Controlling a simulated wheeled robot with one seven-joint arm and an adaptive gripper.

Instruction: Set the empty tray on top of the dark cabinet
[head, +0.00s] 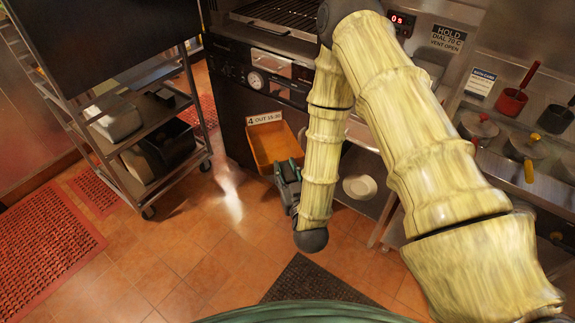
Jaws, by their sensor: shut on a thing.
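An empty orange tray (266,146) with raised walls is left of the picture's middle, in front of the dark grill unit. My gripper (287,170) is at the tray's near right edge, shut on its rim. The fingertips are small and partly hidden against the tray. The tray looks slightly tilted, and I cannot tell if anything supports it from below. A large dark cabinet-like block (95,35) fills the upper left above a wheeled rack. I cannot tell whether this or the dark grill unit (232,78) is the dark cabinet.
The metal wheeled rack (150,122) holds pale and black containers on its shelves. A white bowl (360,187) sits low, right of my forearm. Red mats (45,245) and open tiled floor lie at left.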

